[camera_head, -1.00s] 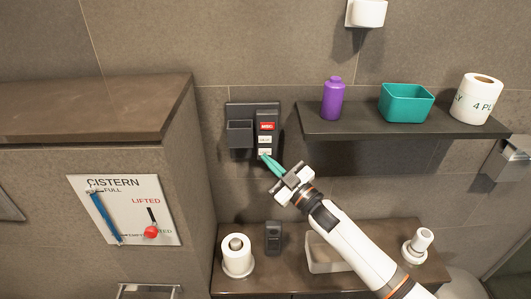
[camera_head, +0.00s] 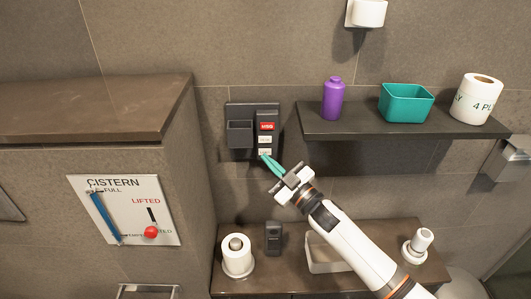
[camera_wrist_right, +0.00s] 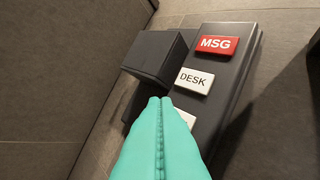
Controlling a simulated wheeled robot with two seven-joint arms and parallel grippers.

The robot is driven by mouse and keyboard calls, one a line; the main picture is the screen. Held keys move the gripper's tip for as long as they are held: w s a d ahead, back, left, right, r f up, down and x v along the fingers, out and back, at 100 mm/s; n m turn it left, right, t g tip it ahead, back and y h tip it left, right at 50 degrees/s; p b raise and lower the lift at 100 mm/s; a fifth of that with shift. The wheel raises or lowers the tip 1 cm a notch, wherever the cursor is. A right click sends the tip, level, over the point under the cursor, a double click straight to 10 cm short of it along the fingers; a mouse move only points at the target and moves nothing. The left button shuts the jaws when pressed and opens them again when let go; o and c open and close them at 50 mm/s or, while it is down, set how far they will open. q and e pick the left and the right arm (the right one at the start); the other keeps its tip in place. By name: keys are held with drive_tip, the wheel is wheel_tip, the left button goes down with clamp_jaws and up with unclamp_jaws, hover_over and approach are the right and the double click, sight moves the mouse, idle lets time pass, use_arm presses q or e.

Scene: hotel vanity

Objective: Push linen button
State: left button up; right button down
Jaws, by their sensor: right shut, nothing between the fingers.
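A dark wall panel (camera_head: 276,114) carries a column of buttons: a red MSG button (camera_head: 267,127) on top, a white DESK button (camera_head: 264,139) below it, and a white lowest button (camera_head: 265,151). In the right wrist view the lowest button (camera_wrist_right: 188,118) is mostly hidden behind my fingers, and its label cannot be read. My right gripper (camera_head: 263,157) is shut and empty, its teal fingertips together at the lower edge of this button. Whether they touch it I cannot tell. My left gripper is not in view.
A dark box (camera_head: 240,134) sticks out left of the buttons. A shelf (camera_head: 350,129) to the right holds a purple bottle (camera_head: 333,98), a teal bin (camera_head: 406,102) and a paper roll (camera_head: 477,98). The counter (camera_head: 290,284) below holds a toilet roll (camera_head: 238,257) and a tray.

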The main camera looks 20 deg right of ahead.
drive_tip(key=shift+w, duration=0.15)
idle(0.3)
drive_tip(key=shift+w+d, duration=0.15)
drive_tip(key=shift+w, duration=0.15)
drive_tip(key=shift+w, duration=0.15)
idle(0.4)
drive_tip(key=shift+s+p, duration=0.3)
drive_tip(key=shift+s, duration=0.35)
drive_tip(key=shift+a, duration=0.2)
drive_tip(key=shift+s+a+p, duration=0.25)
drive_tip(key=shift+s+p, duration=0.2)
drive_tip(key=shift+s, duration=0.5)
drive_tip(key=shift+s+a+p, duration=0.3)
drive_tip(key=shift+s+p, duration=0.2)
drive_tip(key=shift+s, duration=0.45)
drive_tip(key=shift+s+a+p, duration=0.25)
drive_tip(key=shift+s+p, duration=0.2)
drive_tip(key=shift+s, duration=0.5)
